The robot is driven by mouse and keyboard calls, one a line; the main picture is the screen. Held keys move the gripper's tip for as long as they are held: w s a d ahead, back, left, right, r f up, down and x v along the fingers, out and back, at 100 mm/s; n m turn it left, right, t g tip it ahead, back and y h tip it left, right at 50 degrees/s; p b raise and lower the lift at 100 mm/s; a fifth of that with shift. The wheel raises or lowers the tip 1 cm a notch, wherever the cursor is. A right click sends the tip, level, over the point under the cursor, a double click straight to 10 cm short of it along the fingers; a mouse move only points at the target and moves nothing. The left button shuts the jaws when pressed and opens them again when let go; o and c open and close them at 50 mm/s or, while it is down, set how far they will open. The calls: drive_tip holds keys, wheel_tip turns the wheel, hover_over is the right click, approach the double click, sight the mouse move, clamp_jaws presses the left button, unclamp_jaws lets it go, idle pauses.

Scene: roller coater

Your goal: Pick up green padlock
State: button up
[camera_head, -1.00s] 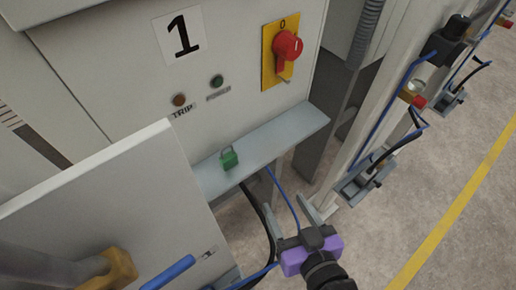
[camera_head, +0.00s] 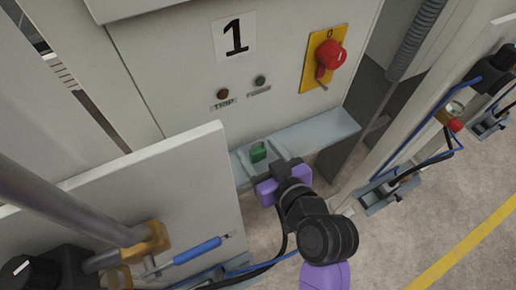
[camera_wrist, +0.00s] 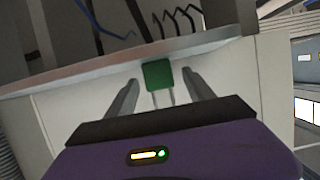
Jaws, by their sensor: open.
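The green padlock (camera_head: 259,152) lies on a narrow grey shelf (camera_head: 327,132) below the cabinet's front panel. My gripper (camera_head: 261,158) is open over the shelf, with its two fingers on either side of the padlock in the head view. In the wrist view the padlock's green body (camera_wrist: 158,74) sits between the tips of my gripper (camera_wrist: 157,82), with its metal shackle pointing toward the palm. Gaps show between the padlock and both fingers. Whether any part touches is not clear.
A red rotary switch (camera_head: 330,55) on a yellow plate is on the cabinet above the shelf. A large pale panel (camera_head: 130,190) stands close on the left. Valves with blue tubes (camera_head: 455,112) line the right. The floor at lower right is open.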

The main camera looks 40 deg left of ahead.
drive_tip(key=shift+w+a+f, duration=0.2)
drive_tip(key=shift+a+f, duration=0.05)
drive_tip(key=shift+a, duration=0.2)
clamp_jaws()
drive_tip(key=shift+d+r, duration=0.1)
drive_tip(key=shift+r, duration=0.1)
drive_tip(key=shift+d+r+b, duration=0.1)
drive_tip(key=shift+r+b, duration=0.1)
drive_tip(key=shift+b, duration=0.15)
drive_tip(key=r, duration=0.6)
drive_tip(key=shift+s+d+b, duration=0.2)
drive_tip(key=shift+d+b, duration=0.15)
drive_tip(key=shift+b, duration=0.05)
drive_tip(key=s+d+b, duration=0.1)
drive_tip(key=s+d, duration=0.2)
drive_tip(key=d, duration=0.5)
drive_tip(key=s+d+b, duration=0.1)
drive_tip(key=s+d, duration=0.3)
drive_tip(key=d, duration=0.5)
drive_tip(key=shift+s+d+r, duration=0.15)
drive_tip(key=shift+d, duration=0.05)
